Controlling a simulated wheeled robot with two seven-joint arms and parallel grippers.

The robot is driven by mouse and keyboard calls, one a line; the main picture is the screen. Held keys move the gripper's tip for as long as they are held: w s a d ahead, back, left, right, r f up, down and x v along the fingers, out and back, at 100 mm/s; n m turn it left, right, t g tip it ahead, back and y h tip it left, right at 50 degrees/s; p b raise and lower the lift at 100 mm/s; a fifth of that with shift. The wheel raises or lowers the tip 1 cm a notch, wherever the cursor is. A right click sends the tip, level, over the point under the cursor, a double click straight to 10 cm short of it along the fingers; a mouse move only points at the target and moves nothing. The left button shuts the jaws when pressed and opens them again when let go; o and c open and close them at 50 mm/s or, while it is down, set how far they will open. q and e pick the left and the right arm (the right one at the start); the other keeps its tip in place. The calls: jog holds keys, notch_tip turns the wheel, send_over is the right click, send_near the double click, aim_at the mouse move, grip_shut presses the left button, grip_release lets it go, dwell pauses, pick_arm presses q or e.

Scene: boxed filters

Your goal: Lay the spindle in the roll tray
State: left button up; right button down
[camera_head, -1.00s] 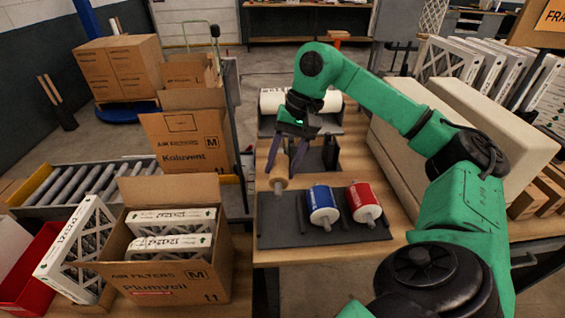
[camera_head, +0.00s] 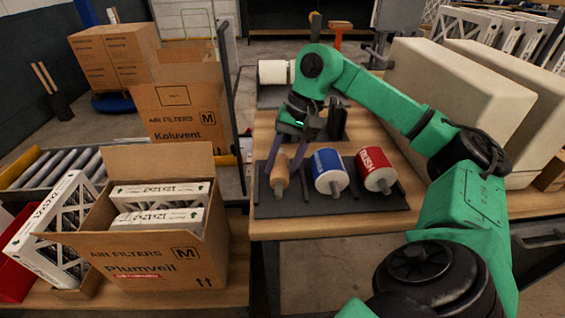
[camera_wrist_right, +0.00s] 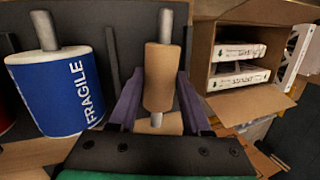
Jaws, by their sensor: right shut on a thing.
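The spindle (camera_head: 280,173) is a tan wooden roller with metal pins at its ends. My right gripper (camera_head: 281,160) is shut on it at the left end of the dark roll tray (camera_head: 380,203). The spindle also shows between the purple fingers in the right wrist view (camera_wrist_right: 158,78). It appears in line with the leftmost space of the tray, left of a thin dark divider; I cannot tell whether it touches the tray. A blue roll (camera_head: 328,170) and a red roll (camera_head: 374,168) lie in the tray to its right. My left gripper is out of view.
An open carton of filters (camera_head: 150,255) stands to the left, lower than the table (camera_head: 300,228). A dark stand with a white roll (camera_head: 273,72) is behind. Large cream blocks (camera_head: 460,100) stand at the right. The table's front strip is clear.

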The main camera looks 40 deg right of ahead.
jog(key=shift+f, duration=0.4)
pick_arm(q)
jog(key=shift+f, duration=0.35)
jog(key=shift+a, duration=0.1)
pick_arm(e)
jog(key=shift+r, duration=0.1)
jog(key=shift+c, duration=1.4)
grip_release()
pick_arm(q)
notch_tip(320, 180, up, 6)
jog(key=p, duration=0.6)
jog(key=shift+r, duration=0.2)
pick_arm(e)
jog(key=v, duration=1.4)
jog(key=shift+r, duration=0.2)
